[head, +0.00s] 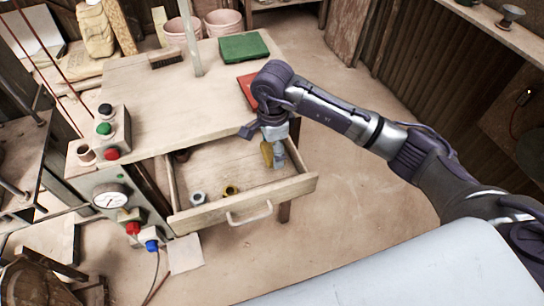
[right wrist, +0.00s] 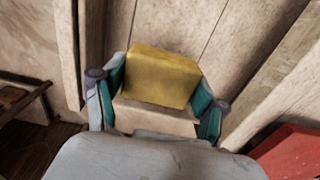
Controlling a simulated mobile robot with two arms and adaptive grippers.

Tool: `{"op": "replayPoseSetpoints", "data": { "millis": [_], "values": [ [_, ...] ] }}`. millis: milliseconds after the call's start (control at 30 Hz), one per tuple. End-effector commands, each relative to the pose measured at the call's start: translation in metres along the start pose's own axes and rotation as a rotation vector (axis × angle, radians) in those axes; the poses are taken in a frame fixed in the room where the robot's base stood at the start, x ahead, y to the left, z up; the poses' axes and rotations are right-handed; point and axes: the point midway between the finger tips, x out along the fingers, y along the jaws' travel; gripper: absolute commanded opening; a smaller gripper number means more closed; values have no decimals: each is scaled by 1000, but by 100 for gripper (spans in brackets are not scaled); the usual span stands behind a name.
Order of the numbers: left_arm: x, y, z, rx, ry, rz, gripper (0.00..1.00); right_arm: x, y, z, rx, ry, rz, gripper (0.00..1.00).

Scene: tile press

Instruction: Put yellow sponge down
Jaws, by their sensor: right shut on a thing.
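The yellow sponge (head: 266,154) is held between the fingers of my right gripper (head: 273,155). In the right wrist view, the sponge (right wrist: 162,76) is a yellow block with a finger of my right gripper (right wrist: 158,88) on each side. In the head view, the sponge is over the right part of the open wooden drawer (head: 235,213). I cannot tell whether it touches the drawer floor. The gripper and arm hide part of the sponge. My left gripper is not in view.
The workbench (head: 150,105) above holds a red book-like block (head: 247,90), a green one (head: 243,47) and a brush (head: 166,60). The drawer's middle floor is bare.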

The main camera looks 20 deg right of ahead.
Motion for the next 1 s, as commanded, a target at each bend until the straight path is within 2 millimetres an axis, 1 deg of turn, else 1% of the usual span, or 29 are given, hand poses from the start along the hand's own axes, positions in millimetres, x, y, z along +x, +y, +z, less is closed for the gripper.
{"op": "replayPoseSetpoints", "data": {
  "millis": [67,167,300,400,633,767,800,867,900,933,1000],
  "values": [
    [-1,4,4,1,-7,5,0,2,-3,0,-1,0,1,44],
    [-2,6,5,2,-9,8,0,10,-3,0,0,0,2,44],
    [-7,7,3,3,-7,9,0,30,-2,1,0,-1,4,44],
    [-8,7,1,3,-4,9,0,41,-2,1,1,-1,1,44],
    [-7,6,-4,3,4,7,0,42,-3,0,0,-1,-1,44],
    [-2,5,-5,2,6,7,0,47,-3,0,0,0,-1,44],
    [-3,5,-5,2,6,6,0,45,-3,0,0,0,-1,77],
    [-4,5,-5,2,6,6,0,45,-3,0,0,0,-1,87],
    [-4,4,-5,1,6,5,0,45,-3,0,0,0,-1,93],
    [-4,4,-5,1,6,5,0,45,-3,0,0,0,-1,97],
    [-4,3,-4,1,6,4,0,45,-3,0,0,0,-1,97]
  ]
}}
